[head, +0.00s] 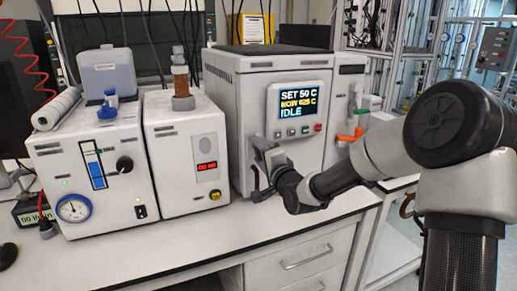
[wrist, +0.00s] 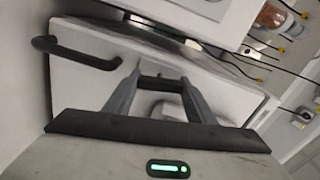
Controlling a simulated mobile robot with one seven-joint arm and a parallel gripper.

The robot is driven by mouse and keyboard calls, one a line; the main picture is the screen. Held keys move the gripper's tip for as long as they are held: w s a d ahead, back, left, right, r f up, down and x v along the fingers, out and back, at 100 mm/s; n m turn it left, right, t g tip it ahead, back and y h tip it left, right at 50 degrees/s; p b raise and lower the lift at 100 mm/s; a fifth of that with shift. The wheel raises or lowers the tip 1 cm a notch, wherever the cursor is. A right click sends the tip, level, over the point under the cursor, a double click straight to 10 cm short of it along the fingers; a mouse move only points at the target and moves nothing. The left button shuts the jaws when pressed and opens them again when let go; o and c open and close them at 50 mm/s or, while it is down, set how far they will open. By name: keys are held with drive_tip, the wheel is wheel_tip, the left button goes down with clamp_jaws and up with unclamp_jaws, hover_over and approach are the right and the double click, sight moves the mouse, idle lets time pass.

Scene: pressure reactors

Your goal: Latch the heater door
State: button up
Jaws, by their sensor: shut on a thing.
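The heater (head: 265,75) is a large white cabinet whose display reads SET 50 C, NOW 625 C and IDLE. My gripper (head: 262,146) is at the lower left of its front. A black bar handle (head: 257,184) shows just below my gripper, and it also shows at the left in the wrist view (wrist: 75,52). In the wrist view, my gripper (wrist: 160,80) has its two fingers close together on a small dark piece against the white door front (wrist: 205,85). This piece may be the latch, but the fingers hide most of it. I cannot tell whether the door is fully closed.
Two white instruments stand left of the heater: one with a gauge (head: 73,208), one with a red display (head: 207,166). A bottle (head: 107,72) sits on top. Orange and green items (head: 352,135) are at the heater's right. The front bench strip (head: 190,245) is clear.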

drive_tip(key=shift+m+p, duration=0.4)
drive_tip(key=shift+m, duration=0.7)
drive_tip(key=o, duration=1)
drive_tip(key=shift+o, duration=0.2)
drive_tip(key=shift+s, duration=0.1)
drive_tip(key=p+v, duration=0.2)
drive_tip(key=v, duration=1.5)
drive_tip(key=shift+s+f, duration=0.1)
drive_tip(key=shift+s, duration=0.05)
